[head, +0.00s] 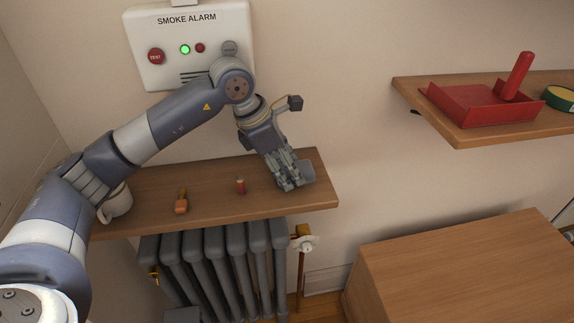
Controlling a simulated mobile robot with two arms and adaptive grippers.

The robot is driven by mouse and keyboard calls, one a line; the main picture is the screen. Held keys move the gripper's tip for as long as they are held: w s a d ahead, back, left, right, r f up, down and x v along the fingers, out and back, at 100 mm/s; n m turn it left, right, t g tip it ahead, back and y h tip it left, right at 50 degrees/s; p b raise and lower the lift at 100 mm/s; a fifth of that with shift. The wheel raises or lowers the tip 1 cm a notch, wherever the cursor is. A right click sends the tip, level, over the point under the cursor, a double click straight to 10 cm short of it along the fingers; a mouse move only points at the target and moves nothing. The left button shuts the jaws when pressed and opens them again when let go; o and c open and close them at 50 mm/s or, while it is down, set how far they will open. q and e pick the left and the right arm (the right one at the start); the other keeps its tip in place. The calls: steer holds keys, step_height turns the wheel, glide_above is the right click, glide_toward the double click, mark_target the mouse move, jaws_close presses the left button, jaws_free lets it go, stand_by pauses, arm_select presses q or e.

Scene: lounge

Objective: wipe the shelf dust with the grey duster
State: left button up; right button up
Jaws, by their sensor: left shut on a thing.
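My left gripper (290,184) is over the right end of the wooden wall shelf (215,204), fingers pointing down. It is shut on the grey duster (308,173), which shows partly beside the fingers, at or close to the shelf top. The fingers hide the rest of the duster, and I cannot tell whether it touches the wood. No dust can be made out on the shelf at this size. My right gripper is not in view.
On the same shelf are a small red cylinder (240,185), an orange object (181,204) and a white mug (118,201), partly behind my arm. A radiator (215,265) stands below.

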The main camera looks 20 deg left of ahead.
mark_target(296, 201)
arm_select(q)
steer(key=s, duration=0.1)
steer(key=s+d+f, duration=0.1)
steer(key=s+d, duration=0.1)
steer(key=shift+s+f, duration=0.2)
steer(key=shift+f, duration=0.1)
steer(key=shift+s+d+r+b, duration=0.1)
steer(key=shift+s+d+b, duration=0.2)
steer(key=shift+s, duration=0.3)
steer(key=shift+s+d+b, duration=0.15)
steer(key=shift+s+d, duration=0.25)
steer(key=shift+s, duration=0.2)
steer(key=shift+c, duration=0.5)
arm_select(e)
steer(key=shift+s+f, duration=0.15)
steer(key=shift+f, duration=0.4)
arm_select(q)
steer(key=shift+w+r+p, duration=0.15)
steer(key=shift+r+p, duration=0.7)
steer(key=shift+r, duration=0.55)
steer(key=shift+w+r+p, duration=0.1)
steer(key=shift+r+p, duration=0.7)
steer(key=shift+r, duration=1.1)
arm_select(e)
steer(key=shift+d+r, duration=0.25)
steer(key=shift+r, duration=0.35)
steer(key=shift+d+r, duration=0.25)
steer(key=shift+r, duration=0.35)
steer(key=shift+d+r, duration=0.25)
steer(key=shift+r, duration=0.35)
